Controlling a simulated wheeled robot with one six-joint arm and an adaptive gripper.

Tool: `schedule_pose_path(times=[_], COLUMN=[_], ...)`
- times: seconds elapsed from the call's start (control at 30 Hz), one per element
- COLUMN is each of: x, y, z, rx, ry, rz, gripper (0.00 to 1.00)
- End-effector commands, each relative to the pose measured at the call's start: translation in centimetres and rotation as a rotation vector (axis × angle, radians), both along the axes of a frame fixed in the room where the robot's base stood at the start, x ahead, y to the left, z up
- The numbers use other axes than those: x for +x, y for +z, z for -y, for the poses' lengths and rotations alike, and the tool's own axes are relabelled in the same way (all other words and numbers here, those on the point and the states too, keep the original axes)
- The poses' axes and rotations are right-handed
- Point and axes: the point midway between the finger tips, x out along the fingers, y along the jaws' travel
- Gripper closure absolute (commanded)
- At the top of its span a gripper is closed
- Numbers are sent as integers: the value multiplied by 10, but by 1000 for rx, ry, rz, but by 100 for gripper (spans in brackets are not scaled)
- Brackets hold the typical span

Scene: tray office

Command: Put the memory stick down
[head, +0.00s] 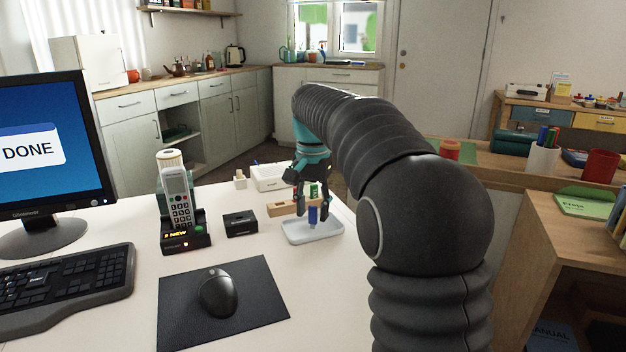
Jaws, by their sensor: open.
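The memory stick appears to be the small blue piece (312,216), upright at the white tray (297,237) on the desk. My gripper (313,205) points down over the tray. Its fingers are open, one on each side of the blue piece, with a gap that looks free of contact. Whether the blue piece's lower end touches the tray floor is hard to tell. A small green piece (314,190) shows between the fingers, farther back.
A wooden block (281,209) stands just behind the tray. A black box (240,223), a phone in its dock (185,237), a mouse (219,292) on a mat, a keyboard (65,287) and a monitor (45,150) reading DONE are to the left.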

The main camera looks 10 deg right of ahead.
Motion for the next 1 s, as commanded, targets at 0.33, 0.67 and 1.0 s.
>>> schedule_pose_path(times=[0.33, 0.67, 1.0], x=[1, 1, 0], y=[73, 114, 120], z=[0, 0, 0], rx=[0, 0, 0], ry=[0, 0, 0], rz=[5, 2, 0], gripper=[56, 56, 56])
